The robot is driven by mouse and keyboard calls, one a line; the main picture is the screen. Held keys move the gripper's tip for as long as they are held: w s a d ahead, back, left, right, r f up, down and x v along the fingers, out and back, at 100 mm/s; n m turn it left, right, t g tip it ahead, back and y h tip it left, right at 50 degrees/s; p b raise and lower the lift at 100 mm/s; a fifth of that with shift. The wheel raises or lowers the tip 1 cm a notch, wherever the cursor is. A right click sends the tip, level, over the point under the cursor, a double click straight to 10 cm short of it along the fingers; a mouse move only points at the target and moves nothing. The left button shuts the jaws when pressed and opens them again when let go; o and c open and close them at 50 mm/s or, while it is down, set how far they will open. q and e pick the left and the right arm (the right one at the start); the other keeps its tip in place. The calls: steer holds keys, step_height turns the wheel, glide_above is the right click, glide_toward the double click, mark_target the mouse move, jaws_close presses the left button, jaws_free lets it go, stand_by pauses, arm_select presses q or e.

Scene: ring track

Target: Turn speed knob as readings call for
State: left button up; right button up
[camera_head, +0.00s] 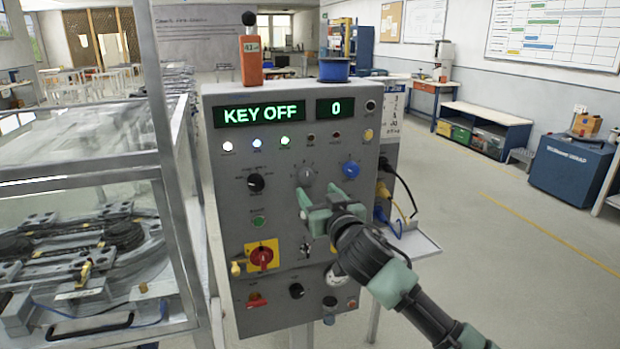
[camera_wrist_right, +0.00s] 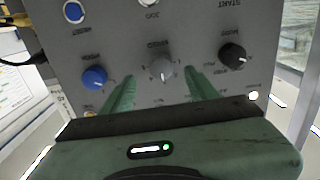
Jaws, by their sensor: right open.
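The grey control panel (camera_head: 228,200) stands upright, with a green display (camera_head: 260,113) reading "KEY OFF" and a smaller display (camera_head: 336,109) reading "0". The grey speed knob (camera_head: 305,175) is in the panel's upper middle; it also shows in the right wrist view (camera_wrist_right: 162,70). My right gripper (camera_head: 318,200) is open just below and in front of it. In the wrist view its two green fingers (camera_wrist_right: 162,88) point at the panel on either side of the knob, with visible gaps and no grip. My left gripper is not in view.
A black knob (camera_head: 256,183) and a blue knob (camera_head: 351,170) flank the grey one. A red switch on a yellow plate (camera_head: 262,256) sits lower left. A glazed track enclosure (camera_head: 80,190) is at left. The floor at right is open.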

mark_target(307, 180)
steer(key=x, duration=0.1)
steer(key=p+x, duration=0.1)
steer(key=x, duration=0.1)
steer(key=shift+a+r, duration=0.2)
steer(key=shift+r, duration=0.15)
steer(key=shift+w+a+f, duration=0.15)
steer(key=shift+w, duration=0.45)
steer(key=shift+w+a+f, duration=0.15)
steer(key=shift+w, duration=0.4)
steer(key=shift+w+a, duration=0.15)
steer(key=shift+w, duration=0.25)
steer(key=shift+c, duration=0.6)
jaws_close()
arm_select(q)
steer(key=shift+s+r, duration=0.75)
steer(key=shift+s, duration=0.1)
